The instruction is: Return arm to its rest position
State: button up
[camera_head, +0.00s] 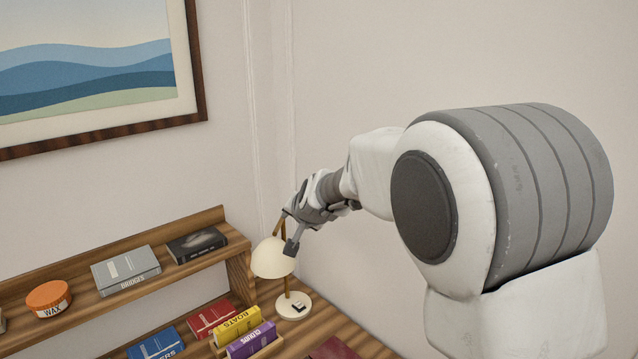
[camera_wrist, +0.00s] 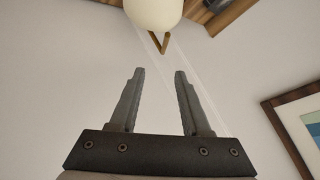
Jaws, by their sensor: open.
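My arm reaches from the right of the head view toward the desk lamp. My gripper (camera_head: 291,248) is at the lamp's cream shade (camera_head: 270,262), overlapping it in the picture; I cannot tell whether they touch. In the wrist view my gripper (camera_wrist: 158,75) has two dark fingers spread apart with nothing between them. The lamp shade also shows in the wrist view (camera_wrist: 153,12), beyond the fingertips at the top edge.
A wooden shelf (camera_head: 90,298) holds a grey book (camera_head: 126,270), a black book (camera_head: 197,244) and an orange-lidded wax tin (camera_head: 48,299). Below are a red book (camera_head: 211,318), yellow (camera_head: 238,326) and purple (camera_head: 251,341) books and a blue book (camera_head: 157,345). A framed picture (camera_head: 90,65) hangs left.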

jog(key=s+d+r+n+g+h, duration=0.1)
jog(key=s+d+r, duration=0.2)
jog(key=s+d, duration=0.5)
jog(key=s+d+r+n+g, duration=0.1)
jog(key=s+d+r, duration=0.2)
jog(key=s+d, duration=0.5)
jog(key=s+d+f+n+g+h, duration=0.1)
jog(key=s+d+f, duration=0.1)
jog(key=s, duration=0.8)
jog(key=s+d+f+g+h, duration=0.1)
jog(key=s+d, duration=0.4)
jog(key=s, duration=0.6)
jog(key=shift+d+f+n+h, duration=0.2)
jog(key=shift+f+n+h, duration=0.2)
jog(key=shift+f, duration=0.05)
